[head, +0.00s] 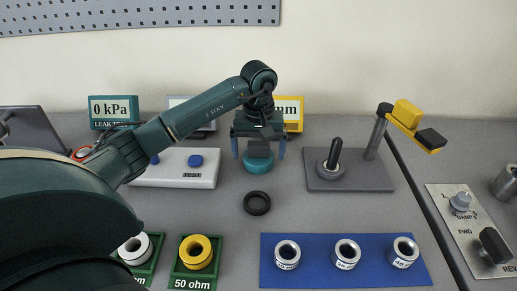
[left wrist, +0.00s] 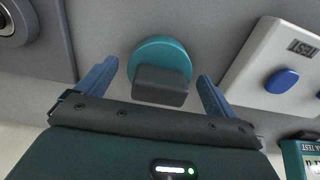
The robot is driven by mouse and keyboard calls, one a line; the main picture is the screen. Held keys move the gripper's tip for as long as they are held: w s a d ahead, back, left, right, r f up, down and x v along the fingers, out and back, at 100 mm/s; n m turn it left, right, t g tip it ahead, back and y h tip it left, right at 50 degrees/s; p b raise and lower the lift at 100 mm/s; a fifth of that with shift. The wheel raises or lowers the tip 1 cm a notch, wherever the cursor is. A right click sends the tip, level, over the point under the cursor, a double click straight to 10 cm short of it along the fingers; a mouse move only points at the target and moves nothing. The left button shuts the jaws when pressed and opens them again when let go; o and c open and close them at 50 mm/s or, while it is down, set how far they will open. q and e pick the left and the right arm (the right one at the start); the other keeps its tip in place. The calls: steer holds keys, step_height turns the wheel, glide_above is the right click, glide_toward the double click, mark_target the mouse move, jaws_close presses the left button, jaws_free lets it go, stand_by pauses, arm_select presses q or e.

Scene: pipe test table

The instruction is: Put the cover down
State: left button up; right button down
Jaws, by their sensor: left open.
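The cover (head: 257,167) is a teal disc with a dark grey block-shaped grip on top. It appears to rest on the grey table, behind a black ring. In the left wrist view the cover (left wrist: 163,52) shows with its grip (left wrist: 160,86) between the blue fingers. My left gripper (head: 259,154) is open, with one finger on each side of the grip and a visible gap to each. In the left wrist view the left gripper (left wrist: 158,73) also shows open. My right gripper is in neither view.
The black ring (head: 257,212) lies in front of the cover. A white box with blue buttons (head: 195,161) is to the left. A grey plate with posts and a yellow arm (head: 318,180) is to the right. A blue mat (head: 315,275) with several fittings lies in front.

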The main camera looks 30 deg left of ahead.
mark_target(259, 143)
arm_select(q)
step_height(259, 143, up, 12)
stand_by(0.4)
stand_by(0.4)
